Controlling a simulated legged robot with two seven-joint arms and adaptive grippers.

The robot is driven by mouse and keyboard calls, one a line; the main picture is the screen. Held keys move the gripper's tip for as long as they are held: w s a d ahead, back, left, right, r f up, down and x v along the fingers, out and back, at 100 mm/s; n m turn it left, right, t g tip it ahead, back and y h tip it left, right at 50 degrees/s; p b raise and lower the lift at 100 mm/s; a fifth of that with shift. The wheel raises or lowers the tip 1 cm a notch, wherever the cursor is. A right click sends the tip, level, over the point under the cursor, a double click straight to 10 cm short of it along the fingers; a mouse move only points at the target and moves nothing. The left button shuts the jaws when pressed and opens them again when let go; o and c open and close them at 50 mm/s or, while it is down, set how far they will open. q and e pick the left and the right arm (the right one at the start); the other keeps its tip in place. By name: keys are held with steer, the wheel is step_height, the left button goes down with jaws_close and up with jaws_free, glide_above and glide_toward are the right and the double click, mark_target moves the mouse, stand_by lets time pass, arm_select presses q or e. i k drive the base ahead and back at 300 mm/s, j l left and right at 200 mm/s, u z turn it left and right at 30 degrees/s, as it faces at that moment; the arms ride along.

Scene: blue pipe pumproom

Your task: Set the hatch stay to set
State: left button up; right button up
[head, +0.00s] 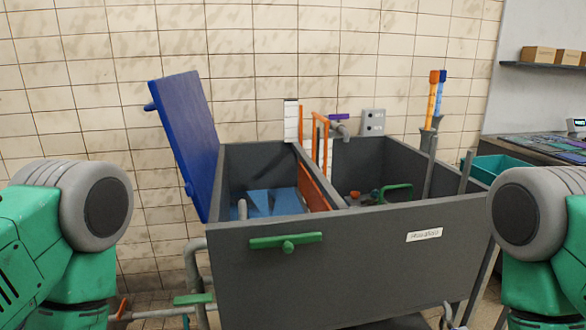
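A blue hatch lid (186,135) stands raised and leaning outward at the left end of a dark grey tank (360,265). A small bar (149,106) sticks out at its upper left edge. I cannot tell for certain which part is the hatch stay. A green handle (286,241) is fixed on the tank's front wall. Neither of my grippers shows; only my green and grey arm parts are at the left and right edges.
The left compartment holds blue water-like surface (270,201). An orange gate (313,187) divides it from the right compartment, where a green handle (395,191) sits. Grey posts (430,168) rise at the right. A green lever (193,299) and pipes are low left. A teal bin (497,168) stands right.

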mark_target(288, 241)
steer(key=j, duration=0.95)
steer(key=k+j, duration=0.1)
steer(key=j, duration=0.85)
